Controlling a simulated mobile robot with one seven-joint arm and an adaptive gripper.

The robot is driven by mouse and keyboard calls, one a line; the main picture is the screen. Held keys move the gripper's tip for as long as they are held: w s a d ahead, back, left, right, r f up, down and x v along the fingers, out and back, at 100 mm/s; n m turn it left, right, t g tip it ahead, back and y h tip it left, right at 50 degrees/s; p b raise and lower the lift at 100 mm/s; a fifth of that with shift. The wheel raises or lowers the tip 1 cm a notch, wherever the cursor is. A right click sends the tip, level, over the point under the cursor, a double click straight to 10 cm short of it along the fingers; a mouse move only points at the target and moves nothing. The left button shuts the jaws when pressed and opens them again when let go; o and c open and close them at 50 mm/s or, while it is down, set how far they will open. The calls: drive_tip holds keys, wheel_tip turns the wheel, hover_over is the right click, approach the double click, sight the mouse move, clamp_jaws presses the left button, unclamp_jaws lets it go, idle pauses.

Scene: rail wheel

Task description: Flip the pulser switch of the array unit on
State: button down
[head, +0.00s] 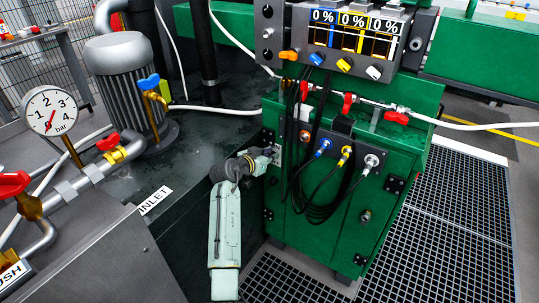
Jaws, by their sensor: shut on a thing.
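The array unit looks to be the green cabinet (335,215) right of centre. A small light plate (278,156) sits at the upper left of its front face and appears to carry the pulser switch. My gripper (271,154) is at this plate, its fingertips against it, shut on the small switch there. My pale arm comes up from below, left of the cabinet. The switch lever is hidden by the fingers, so I cannot tell its position.
A grey panel (335,40) with 0 % displays and coloured knobs stands above the cabinet. Black cables (322,210) hang right of my gripper. Red-handled valves (348,104) line a pipe above. At left are a motor (125,85), gauge (50,112) and steel box (95,255).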

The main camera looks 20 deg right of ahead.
drive_tip(key=c, duration=1.5)
unclamp_jaws()
drive_tip(key=v, duration=1.2)
